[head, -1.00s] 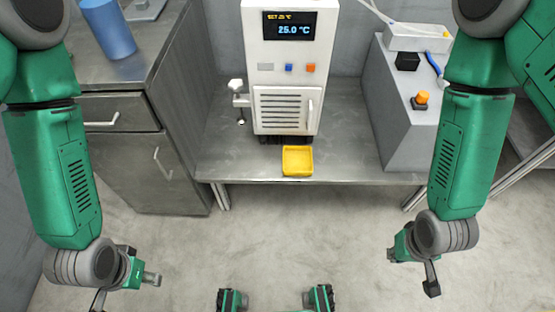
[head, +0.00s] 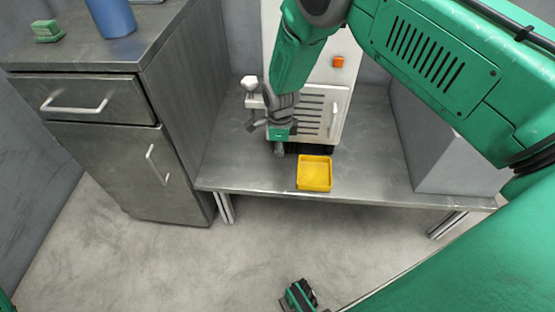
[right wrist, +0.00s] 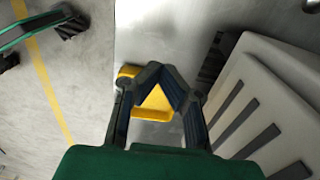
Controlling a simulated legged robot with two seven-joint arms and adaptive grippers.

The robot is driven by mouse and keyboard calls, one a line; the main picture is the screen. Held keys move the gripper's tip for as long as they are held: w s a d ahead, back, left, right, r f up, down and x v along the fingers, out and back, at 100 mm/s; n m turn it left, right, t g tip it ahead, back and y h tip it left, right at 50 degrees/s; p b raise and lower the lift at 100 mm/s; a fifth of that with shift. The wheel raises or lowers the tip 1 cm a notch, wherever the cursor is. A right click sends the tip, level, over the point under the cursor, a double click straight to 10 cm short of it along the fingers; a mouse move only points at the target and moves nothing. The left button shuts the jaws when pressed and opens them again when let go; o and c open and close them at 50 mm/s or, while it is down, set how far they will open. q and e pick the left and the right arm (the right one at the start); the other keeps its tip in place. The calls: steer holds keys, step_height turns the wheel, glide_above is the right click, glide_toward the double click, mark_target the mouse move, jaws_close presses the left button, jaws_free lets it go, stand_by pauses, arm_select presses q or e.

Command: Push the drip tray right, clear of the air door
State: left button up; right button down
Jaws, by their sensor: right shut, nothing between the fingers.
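The yellow square drip tray (head: 314,173) lies flat at the front edge of the metal table, in front of the white machine. The vented air door (head: 313,110) is shut on the machine's lower front, with a handle at its right; my arm partly covers its left side. My right gripper (head: 280,148) points down just left of and behind the tray, close to the door's lower left. Its fingers are shut and empty. In the right wrist view the fingertips (right wrist: 160,72) overlap the tray (right wrist: 152,104); contact cannot be told.
The metal table (head: 375,178) is bare to the right of the tray, up to a grey block (head: 450,150). A valve (head: 253,97) sticks out at the machine's left. A steel cabinet (head: 95,150) stands at the left, with a blue cylinder (head: 112,16) on top.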

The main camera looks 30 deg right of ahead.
mark_target(303, 175)
step_height(303, 175, down, 9)
steer(key=b, duration=0.3)
steer(key=shift+s+f+b, duration=0.1)
steer(key=shift+f+b, duration=0.05)
steer(key=shift+b, duration=0.2)
steer(key=d, duration=0.1)
steer(key=s+d, duration=0.1)
steer(key=d, duration=0.1)
steer(key=shift+s, duration=0.3)
steer(key=shift+s+d+b, duration=0.25)
steer(key=shift+b, duration=0.05)
steer(key=shift+d, duration=0.1)
steer(key=d, duration=0.1)
steer(key=s+p, duration=0.1)
steer(key=d, duration=0.1)
steer(key=shift+s+d+r+p, duration=0.25)
steer(key=shift+s+d+p, duration=0.1)
steer(key=shift+s+p, duration=0.05)
steer(key=shift+d+f, duration=0.15)
